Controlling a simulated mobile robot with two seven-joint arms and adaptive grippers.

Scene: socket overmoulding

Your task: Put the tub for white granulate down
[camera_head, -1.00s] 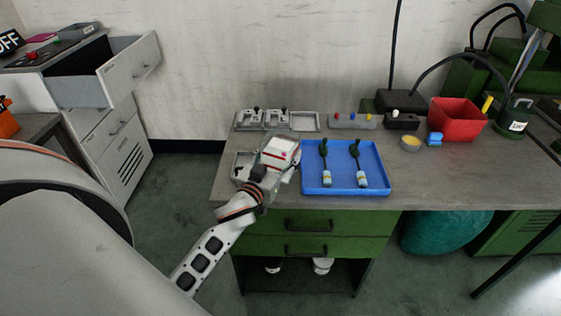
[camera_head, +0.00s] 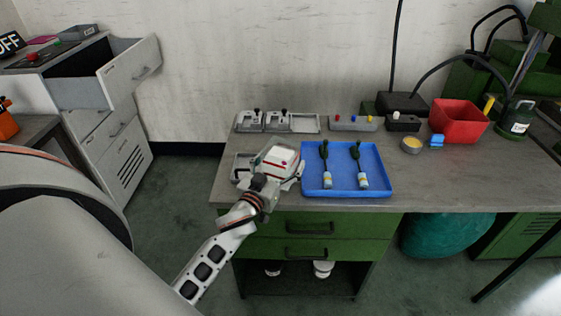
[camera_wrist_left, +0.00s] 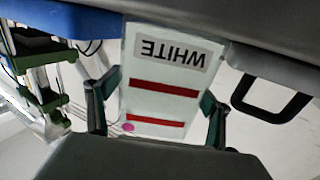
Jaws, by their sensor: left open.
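The tub for white granulate (camera_head: 276,154) stands at the left front of the workbench, beside the blue tray. In the left wrist view the tub (camera_wrist_left: 163,82) shows a WHITE label, upside down in the picture, two red stripes and a pink dot. My left gripper (camera_head: 279,171) is open at the tub's near side. In the left wrist view its fingers (camera_wrist_left: 155,112) stand on either side of the tub; I cannot tell whether they touch it. The gripper hides part of the tub and its base. My right gripper is not in view.
The blue tray (camera_head: 380,188) holds two tools right of the tub. Grey moulds (camera_head: 278,120) stand behind; another grey piece (camera_head: 242,167) is close on the left. A red bin (camera_head: 458,121) and a small yellow-filled bowl (camera_head: 411,144) are further right. Bare bench lies right of the tray.

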